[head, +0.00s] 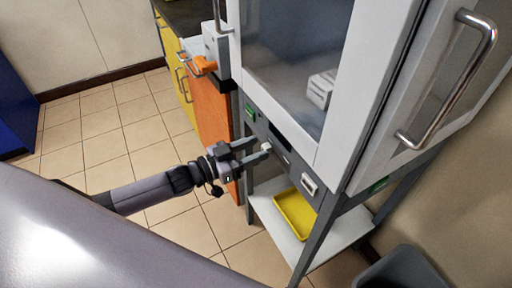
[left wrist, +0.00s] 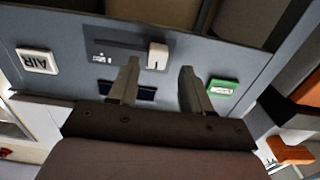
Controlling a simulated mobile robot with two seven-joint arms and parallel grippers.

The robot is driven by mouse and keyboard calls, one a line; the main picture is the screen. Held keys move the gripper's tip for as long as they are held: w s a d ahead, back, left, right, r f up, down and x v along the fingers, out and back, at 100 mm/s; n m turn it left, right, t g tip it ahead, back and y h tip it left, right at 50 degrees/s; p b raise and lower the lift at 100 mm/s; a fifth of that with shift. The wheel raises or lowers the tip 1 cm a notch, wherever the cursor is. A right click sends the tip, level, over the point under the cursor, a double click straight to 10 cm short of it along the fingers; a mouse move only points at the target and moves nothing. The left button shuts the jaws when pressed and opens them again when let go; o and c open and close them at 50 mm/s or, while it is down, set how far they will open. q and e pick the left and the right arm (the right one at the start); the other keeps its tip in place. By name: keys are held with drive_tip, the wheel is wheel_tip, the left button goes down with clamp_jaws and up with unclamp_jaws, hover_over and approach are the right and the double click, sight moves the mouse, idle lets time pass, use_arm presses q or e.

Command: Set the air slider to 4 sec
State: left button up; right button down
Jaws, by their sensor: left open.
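The air slider's white knob (head: 266,147) sits on the grey front panel below the glass cabinet. In the left wrist view the knob (left wrist: 157,55) is at the right end of a dark slot (left wrist: 112,41). The scale marks by the slot are too small to read. Contact cannot be told. My right gripper is out of view.
A green label (left wrist: 222,88) and a dark blue strip (left wrist: 133,90) lie on the panel near my fingers. A yellow tray (head: 296,214) rests on the white shelf (head: 270,206) below. An orange cabinet side (head: 216,122) stands to the left. Tiled floor is free.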

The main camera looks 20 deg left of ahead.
use_arm(q)
drive_tip(key=v, duration=0.6)
idle(0.4)
drive_tip(key=s+d+f+n+g+y+p, duration=0.2)
drive_tip(key=s+f+y, duration=0.1)
drive_tip(key=s, duration=0.5)
drive_tip(key=s+d+f+n+g+y+p, duration=0.1)
drive_tip(key=s+f+n+y+p, duration=0.2)
drive_tip(key=s, duration=0.5)
drive_tip(key=f+y, duration=0.1)
drive_tip(key=y, duration=0.1)
drive_tip(key=shift+s+d+g+y, duration=0.25)
drive_tip(key=shift+d+g+y, duration=0.15)
idle(3.0)
